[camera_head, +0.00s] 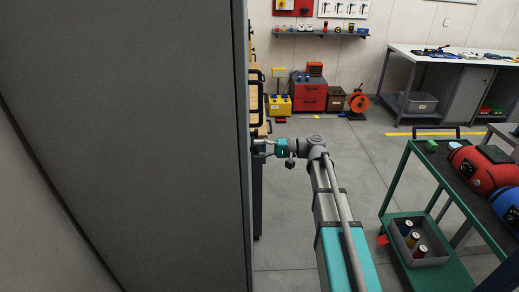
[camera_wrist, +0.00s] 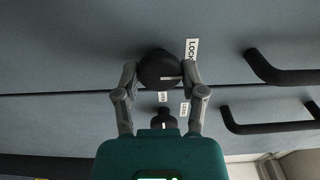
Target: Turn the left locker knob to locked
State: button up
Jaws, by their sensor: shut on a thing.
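The left locker knob (camera_wrist: 158,68) is a black round knob on the grey locker front, in the upper middle of the wrist view. My gripper (camera_wrist: 160,76) is shut on it, one finger on each side. A white mark on the knob points to the picture's right. A white label starting with LOCK (camera_wrist: 192,50) lies above and right of the knob; its end is hidden by a finger. In the head view, my gripper (camera_head: 262,147) reaches the locker's front edge; the knob is hidden there by the locker's side (camera_head: 130,120).
A second black knob (camera_wrist: 163,118) with small labels lies below the door seam, close to my gripper's body. Two black handles (camera_wrist: 285,70) (camera_wrist: 265,120) stick out on the right. A green cart (camera_head: 408,165) stands right of my arm, with clear floor between.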

dwell(0.4)
jog(key=o, duration=1.1)
jog(key=shift+o, duration=0.2)
jog(key=shift+d, duration=0.1)
jog(key=d, duration=1.1)
jog(key=shift+d, duration=0.4)
jog(key=shift+s+a+f, duration=0.1)
